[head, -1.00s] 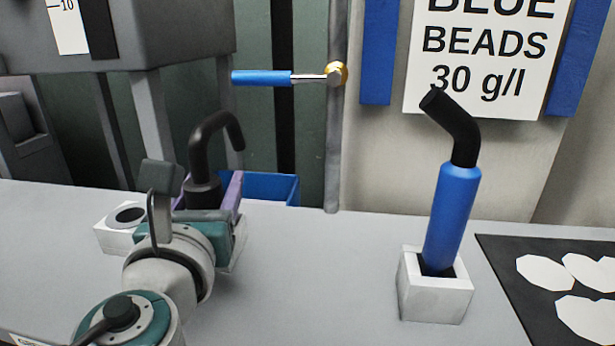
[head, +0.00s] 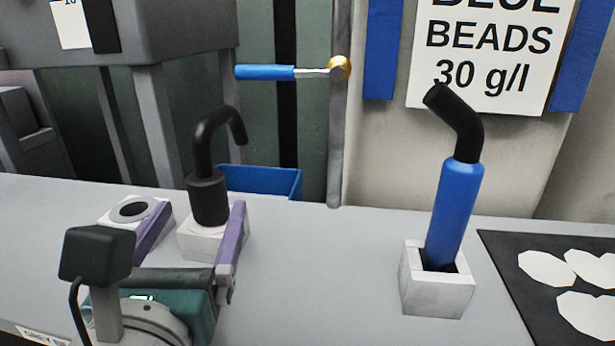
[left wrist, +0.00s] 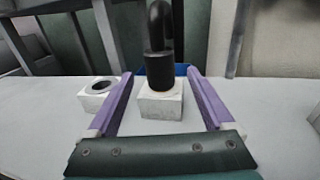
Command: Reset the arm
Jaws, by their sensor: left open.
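The fingers appear apart from the tool. My right gripper is not in view.
A white block with an empty round hole (head: 118,212) stands left of the tool. A blue tool with a bent black top (head: 452,215) leans in a white holder (head: 436,293) at the right. A blue bin (head: 262,181) and a blue-handled lever (head: 265,72) are behind. The middle table is clear.

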